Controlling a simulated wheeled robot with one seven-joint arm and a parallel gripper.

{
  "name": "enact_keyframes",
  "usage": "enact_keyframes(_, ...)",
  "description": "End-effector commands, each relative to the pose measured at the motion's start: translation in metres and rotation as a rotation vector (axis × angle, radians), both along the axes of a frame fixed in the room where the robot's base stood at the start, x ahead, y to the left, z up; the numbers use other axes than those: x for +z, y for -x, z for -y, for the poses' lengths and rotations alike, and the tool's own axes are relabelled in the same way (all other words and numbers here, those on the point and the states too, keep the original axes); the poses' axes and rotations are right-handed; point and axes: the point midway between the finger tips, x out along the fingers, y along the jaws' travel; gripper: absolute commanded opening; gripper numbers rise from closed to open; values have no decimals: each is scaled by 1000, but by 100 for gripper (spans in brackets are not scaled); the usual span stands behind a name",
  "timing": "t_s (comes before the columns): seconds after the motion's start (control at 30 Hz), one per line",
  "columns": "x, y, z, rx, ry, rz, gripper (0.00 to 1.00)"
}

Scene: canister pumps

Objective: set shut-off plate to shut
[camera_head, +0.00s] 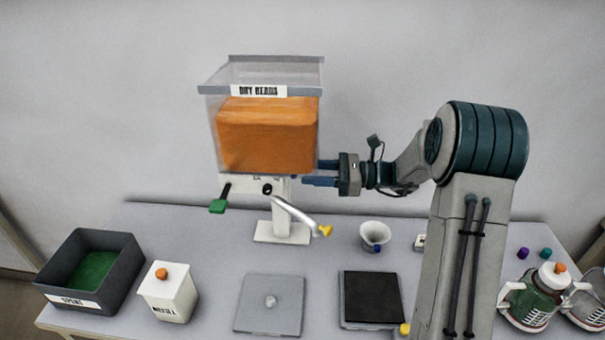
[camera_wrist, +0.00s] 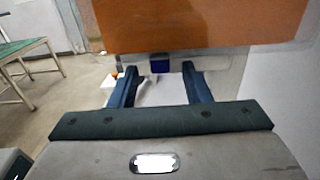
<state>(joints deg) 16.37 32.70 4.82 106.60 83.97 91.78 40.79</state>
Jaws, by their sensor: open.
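The dispenser stands on the table with a clear hopper (camera_head: 212,130) marked "DRY BEADS" and filled with orange. I cannot make out the shut-off plate for certain. A dark blue block (camera_wrist: 160,64) shows under the hopper in the wrist view, beyond and between my fingertips. A green-ended black handle (camera_head: 217,206) sticks out at the dispenser's left, and a silver lever (camera_head: 292,212) with a yellow tip slants down to the right. My gripper (camera_head: 319,173) is open and empty at the hopper's lower right side; its two blue fingers also show in the wrist view (camera_wrist: 160,80).
A white cup (camera_head: 375,234) stands right of the dispenser. In front are a grey plate (camera_head: 255,318), a black pad (camera_head: 371,297) and a white canister (camera_head: 167,297). A dark bin (camera_head: 125,262) is far left; jars (camera_head: 531,300) stand far right.

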Motion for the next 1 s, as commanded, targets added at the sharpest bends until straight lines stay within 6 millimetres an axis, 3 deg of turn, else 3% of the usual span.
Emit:
enact_keyframes(0.2, -3, 5, 52, -3, 0, 1, 44)
enact_keyframes(0.43, -1, 10, 92, 1, 0, 0, 44)
enact_keyframes(0.67, 0, 12, 105, 4, -1, 0, 44)
enact_keyframes(1.0, 1, 15, 103, 10, 13, 5, 44)
